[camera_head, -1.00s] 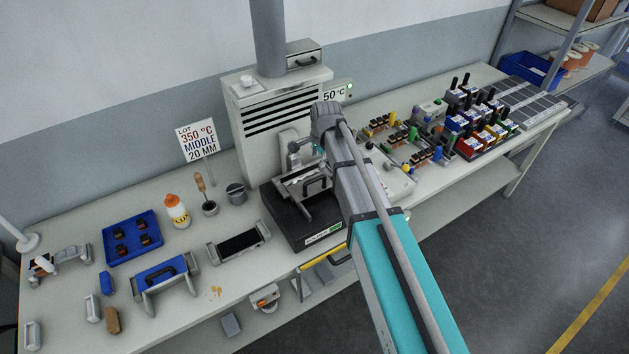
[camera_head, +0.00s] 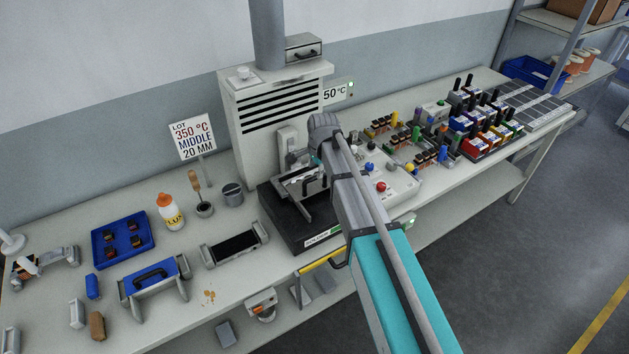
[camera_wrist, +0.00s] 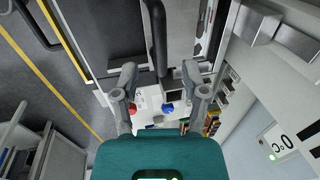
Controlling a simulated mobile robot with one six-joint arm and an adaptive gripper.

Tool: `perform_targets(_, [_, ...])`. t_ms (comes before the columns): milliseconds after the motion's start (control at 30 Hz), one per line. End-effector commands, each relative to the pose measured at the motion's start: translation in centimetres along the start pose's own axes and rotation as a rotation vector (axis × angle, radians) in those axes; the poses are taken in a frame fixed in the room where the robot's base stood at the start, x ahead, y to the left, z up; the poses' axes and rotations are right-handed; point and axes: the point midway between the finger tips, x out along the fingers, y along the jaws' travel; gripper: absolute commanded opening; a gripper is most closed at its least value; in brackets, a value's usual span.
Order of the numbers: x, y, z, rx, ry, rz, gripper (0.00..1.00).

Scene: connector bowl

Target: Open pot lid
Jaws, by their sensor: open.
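The solder pot is a black box (camera_head: 292,226) with a label on its front, standing at the table edge before the vented grey cabinet. Its grey lid (camera_head: 286,184) carries a black bar handle; the lid looks closed, though my arm hides part of it. In the wrist view the black handle (camera_wrist: 156,38) runs up the middle over grey plates. My gripper (camera_wrist: 158,76) is open and empty, one finger on each side of the handle's line. The handle's near end lies close to the fingertips; I cannot tell if they touch. In the head view my arm partly hides the gripper.
The vented cabinet (camera_head: 275,115) rises behind the pot. A control box with a red button (camera_head: 381,187) stands right of it. A blue-topped fixture (camera_head: 153,278), a dark tray (camera_head: 235,245), a small cup (camera_head: 232,194) and a bottle (camera_head: 170,212) stand to the left.

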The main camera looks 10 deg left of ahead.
Motion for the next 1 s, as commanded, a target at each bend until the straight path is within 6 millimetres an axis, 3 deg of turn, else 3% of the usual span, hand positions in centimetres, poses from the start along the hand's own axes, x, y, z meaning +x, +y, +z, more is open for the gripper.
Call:
perform_targets(400, [3.3,0.0,0.0,0.0,0.0,0.0,0.57])
perform_targets(1000, [4.0,0.0,0.0,0.0,0.0,0.0,0.57])
